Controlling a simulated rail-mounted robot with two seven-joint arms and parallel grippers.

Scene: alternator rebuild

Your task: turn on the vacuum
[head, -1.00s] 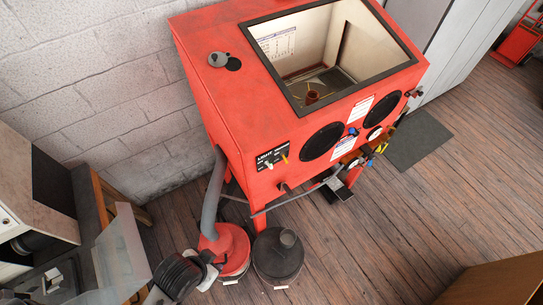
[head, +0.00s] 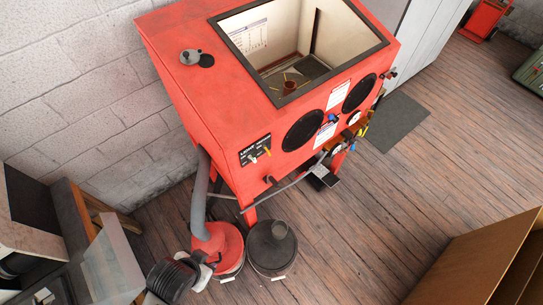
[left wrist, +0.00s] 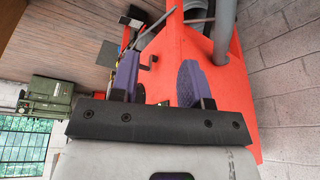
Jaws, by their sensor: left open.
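The red blast cabinet (head: 220,110) stands against the block wall. Its front switch panel (head: 255,150) has a light-coloured toggle (head: 253,159) and a yellow toggle (head: 267,152); the label beside the yellow one is too small to read. A red-lidded canister (head: 222,243), apparently the vacuum, stands below, joined to the cabinet by a grey hose (head: 200,190). My left gripper (head: 206,270) is low at the left, overlapping the canister in view and well apart from the panel. In the left wrist view its purple fingers (left wrist: 158,80) are open and empty, with the cabinet (left wrist: 165,55) beyond.
A dark lidded bucket (head: 272,250) stands right of the canister. A bench with a clear panel (head: 112,262) is at lower left, and a brown box (head: 475,262) at lower right.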

